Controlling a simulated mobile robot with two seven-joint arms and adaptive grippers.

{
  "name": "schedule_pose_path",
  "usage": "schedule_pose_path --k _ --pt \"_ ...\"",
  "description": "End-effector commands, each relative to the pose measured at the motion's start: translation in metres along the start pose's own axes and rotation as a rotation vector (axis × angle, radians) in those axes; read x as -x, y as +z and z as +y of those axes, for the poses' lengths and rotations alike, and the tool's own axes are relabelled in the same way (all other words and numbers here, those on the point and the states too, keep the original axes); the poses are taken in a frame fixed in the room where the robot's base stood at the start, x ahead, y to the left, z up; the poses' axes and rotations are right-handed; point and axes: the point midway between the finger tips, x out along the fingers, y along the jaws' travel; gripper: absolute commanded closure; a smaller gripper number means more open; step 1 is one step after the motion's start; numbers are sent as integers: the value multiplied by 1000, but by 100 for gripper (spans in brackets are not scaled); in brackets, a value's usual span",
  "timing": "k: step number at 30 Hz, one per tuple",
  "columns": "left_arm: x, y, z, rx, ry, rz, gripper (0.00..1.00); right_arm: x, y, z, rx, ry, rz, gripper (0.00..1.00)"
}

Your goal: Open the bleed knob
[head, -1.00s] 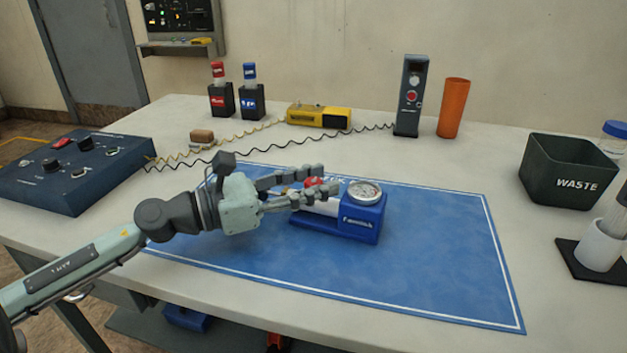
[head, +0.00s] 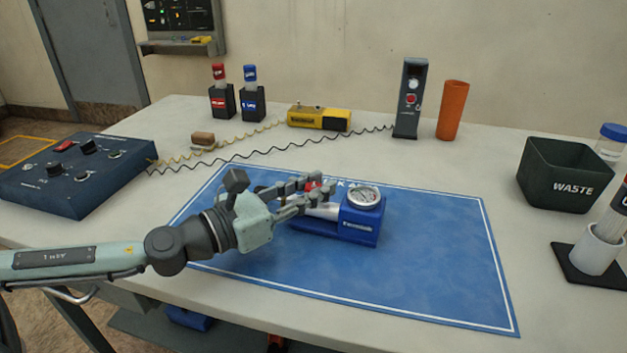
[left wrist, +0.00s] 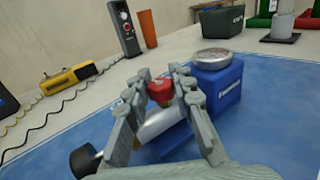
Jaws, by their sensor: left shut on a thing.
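The trainer is a blue block (head: 360,226) with a silver cylinder and a round dial gauge (head: 363,196) on top. It lies on the blue mat. A red knob (left wrist: 160,91) sits on top of the cylinder; I take it to be the bleed knob. In the head view the fingers partly cover it. My left gripper (head: 322,189) reaches in from the left and is shut on the red knob, one finger on each side in the left wrist view. A black round end (left wrist: 84,160) shows at the cylinder's near end. My right gripper is not in view.
The blue mat (head: 440,270) is clear right of the trainer. A dark blue control box (head: 70,190) stands at left. A yellow device (head: 319,118), a dark upright unit (head: 410,100) and an orange cup (head: 452,110) stand behind. A waste bin (head: 565,178) is at right.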

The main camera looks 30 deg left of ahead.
Motion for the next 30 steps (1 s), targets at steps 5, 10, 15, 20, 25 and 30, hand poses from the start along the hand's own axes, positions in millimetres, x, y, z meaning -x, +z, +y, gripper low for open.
schedule_pose_path --k 5,10,15,20,25,30 --pt "-1 3 -2 0 133 -7 100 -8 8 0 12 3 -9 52" --pt "-2 3 -2 12 287 -11 100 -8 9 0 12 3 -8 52" --pt "-2 3 -2 16 449 -8 100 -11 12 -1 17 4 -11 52" --pt "-2 2 -2 16 602 -6 100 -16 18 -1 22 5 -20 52" --pt "-2 1 -2 12 755 -4 100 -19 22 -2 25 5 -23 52" --pt "-2 1 -1 9 886 -3 100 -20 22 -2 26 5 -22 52"
